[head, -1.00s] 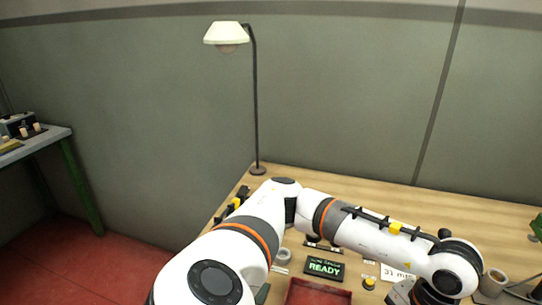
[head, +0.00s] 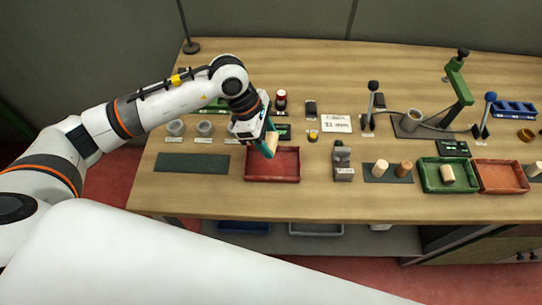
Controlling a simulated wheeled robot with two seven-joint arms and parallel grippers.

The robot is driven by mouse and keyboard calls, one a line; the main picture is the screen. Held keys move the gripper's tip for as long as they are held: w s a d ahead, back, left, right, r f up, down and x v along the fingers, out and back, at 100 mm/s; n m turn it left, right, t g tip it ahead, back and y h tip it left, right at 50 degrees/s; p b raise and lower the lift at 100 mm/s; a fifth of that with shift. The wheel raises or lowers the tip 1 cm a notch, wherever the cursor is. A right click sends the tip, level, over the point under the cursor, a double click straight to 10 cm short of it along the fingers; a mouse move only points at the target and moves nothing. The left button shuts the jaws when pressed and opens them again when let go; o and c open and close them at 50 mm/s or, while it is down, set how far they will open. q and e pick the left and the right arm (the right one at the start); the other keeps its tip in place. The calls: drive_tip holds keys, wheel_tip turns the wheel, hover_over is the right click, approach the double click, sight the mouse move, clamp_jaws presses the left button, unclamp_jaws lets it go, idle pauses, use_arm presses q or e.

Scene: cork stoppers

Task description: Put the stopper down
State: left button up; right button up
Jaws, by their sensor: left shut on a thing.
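My left gripper (head: 268,148), with teal fingers, is shut on a pale cork stopper (head: 272,141). The visible tray floor looks empty. My right gripper is not in view.
A bare dark green mat (head: 190,163) lies left of the red tray. A grey block (head: 343,165) stands to its right. Further right are a pale stopper (head: 381,168), a browner stopper (head: 403,169), a green tray (head: 428,185) holding one stopper, and an orange tray (head: 501,187).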

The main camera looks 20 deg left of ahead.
use_arm(q)
drive_tip(key=shift+w+d+n+t, duration=0.1)
drive_tip(key=shift+w+n+t, duration=0.25)
drive_tip(key=shift+n, duration=0.45)
drive_tip(key=p, duration=0.2)
hover_over(275, 166)
drive_tip(key=a, duration=0.1)
drive_tip(key=f, duration=0.5)
drive_tip(key=shift+s+a+f, duration=0.2)
drive_tip(key=shift+f, duration=0.05)
wheel_tip(275, 166, down, 4)
drive_tip(key=shift+r+p, duration=0.1)
drive_tip(key=shift+p, duration=0.5)
drive_tip(key=shift+f, duration=0.25)
drive_tip(key=shift+f, duration=0.1)
drive_tip(key=shift+f+b, duration=0.15)
drive_tip(key=shift+b, duration=0.15)
drive_tip(key=o, duration=0.7)
